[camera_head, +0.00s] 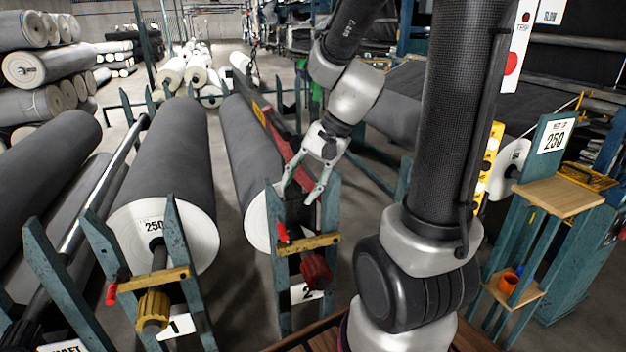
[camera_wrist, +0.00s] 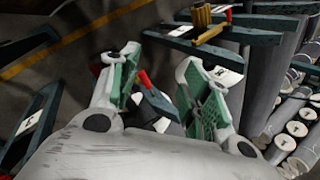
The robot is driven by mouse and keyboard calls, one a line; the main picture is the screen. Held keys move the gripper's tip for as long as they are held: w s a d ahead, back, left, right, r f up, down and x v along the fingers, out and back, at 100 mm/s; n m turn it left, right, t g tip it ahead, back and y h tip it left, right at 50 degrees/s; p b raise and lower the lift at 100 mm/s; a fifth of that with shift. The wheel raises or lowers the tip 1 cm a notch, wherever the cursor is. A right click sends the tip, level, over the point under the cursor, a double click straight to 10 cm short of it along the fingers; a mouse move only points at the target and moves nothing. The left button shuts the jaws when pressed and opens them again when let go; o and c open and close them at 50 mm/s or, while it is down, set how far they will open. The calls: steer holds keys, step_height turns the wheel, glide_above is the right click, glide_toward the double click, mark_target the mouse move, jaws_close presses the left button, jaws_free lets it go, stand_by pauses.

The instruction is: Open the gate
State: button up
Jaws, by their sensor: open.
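The gate seems to be the yellow bar (camera_head: 307,244) across the front of the blue stand marked 2, with a small red handle (camera_head: 283,233) at its left end. My gripper (camera_head: 299,196) is open and empty above this bar, over the top of the stand. In the wrist view, a red handle (camera_wrist: 147,82) shows between the spread fingers of my gripper (camera_wrist: 158,62), nearer the left finger. I cannot tell whether a finger touches it. The yellow bar of this stand is not clearly seen in the wrist view.
Stand 1 to the left has a similar yellow bar (camera_head: 153,278) and holds a grey roll (camera_head: 170,160). Another grey roll (camera_head: 248,150) lies on stand 2. A blue rack with a wooden shelf (camera_head: 556,196) stands at the right. Blue posts flank my gripper closely.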

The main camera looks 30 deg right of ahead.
steer(key=shift+s+d+r+n+h, duration=0.15)
steer(key=shift+s+r+n+h, duration=0.15)
steer(key=shift+s+r+n, duration=0.6)
steer(key=shift+s+d+r+n+h, duration=0.1)
steer(key=shift+s+r+n+h, duration=0.2)
steer(key=shift+s+r+n, duration=0.55)
steer(key=shift+s+f, duration=0.25)
